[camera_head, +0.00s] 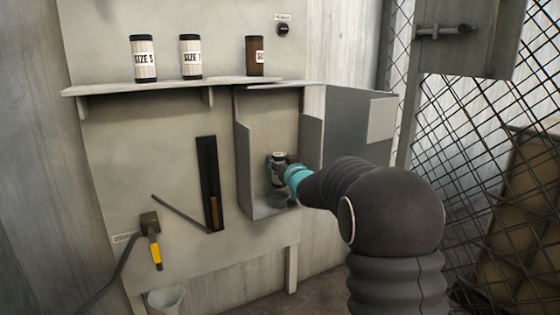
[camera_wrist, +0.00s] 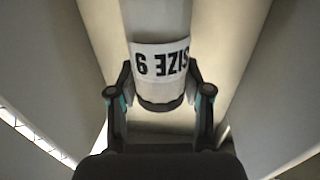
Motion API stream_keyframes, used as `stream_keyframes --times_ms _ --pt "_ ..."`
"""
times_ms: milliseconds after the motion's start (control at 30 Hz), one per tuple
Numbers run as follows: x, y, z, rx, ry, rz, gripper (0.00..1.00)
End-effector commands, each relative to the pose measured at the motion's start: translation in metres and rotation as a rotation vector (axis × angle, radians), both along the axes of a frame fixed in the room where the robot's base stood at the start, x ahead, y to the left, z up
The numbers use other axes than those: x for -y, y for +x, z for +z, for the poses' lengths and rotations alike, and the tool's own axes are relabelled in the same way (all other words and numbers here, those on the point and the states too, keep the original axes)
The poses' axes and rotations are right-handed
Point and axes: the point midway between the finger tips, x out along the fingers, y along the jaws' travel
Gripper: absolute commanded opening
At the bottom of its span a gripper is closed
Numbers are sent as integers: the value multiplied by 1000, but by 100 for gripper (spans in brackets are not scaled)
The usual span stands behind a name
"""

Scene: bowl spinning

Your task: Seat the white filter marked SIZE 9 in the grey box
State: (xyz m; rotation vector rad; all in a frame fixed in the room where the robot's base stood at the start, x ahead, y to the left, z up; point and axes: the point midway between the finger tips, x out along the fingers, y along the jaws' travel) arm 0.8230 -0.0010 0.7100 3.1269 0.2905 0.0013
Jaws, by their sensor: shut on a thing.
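The white filter (camera_head: 279,157) has dark ends and is inside the open grey box (camera_head: 244,165), mostly hidden by my gripper (camera_head: 284,168). In the wrist view, my gripper (camera_wrist: 159,96) is shut on the filter (camera_wrist: 160,88), one finger on each side near its dark end. Its black label is upside down and reads SIZE 9. The filter looks roughly upright in the box. Whether its end touches a seat is hidden. The box's door (camera_head: 345,125) stands open to the right.
A shelf (camera_head: 180,86) above holds two white filters (camera_head: 143,58) (camera_head: 190,57) and a brown one (camera_head: 254,56). A black slotted panel (camera_head: 207,185) and a yellow-handled tool (camera_head: 154,245) are left of the box. A mesh fence (camera_head: 470,130) stands right. The box walls are close around my gripper.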

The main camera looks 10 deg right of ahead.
Motion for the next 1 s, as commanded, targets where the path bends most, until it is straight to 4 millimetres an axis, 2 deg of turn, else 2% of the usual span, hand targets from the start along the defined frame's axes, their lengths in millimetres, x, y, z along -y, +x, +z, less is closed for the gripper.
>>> stream_keyframes --times_ms 533,1000 --pt "-2 0 -38 -1 2 2 12" --pt "-2 0 -44 0 1 2 12"
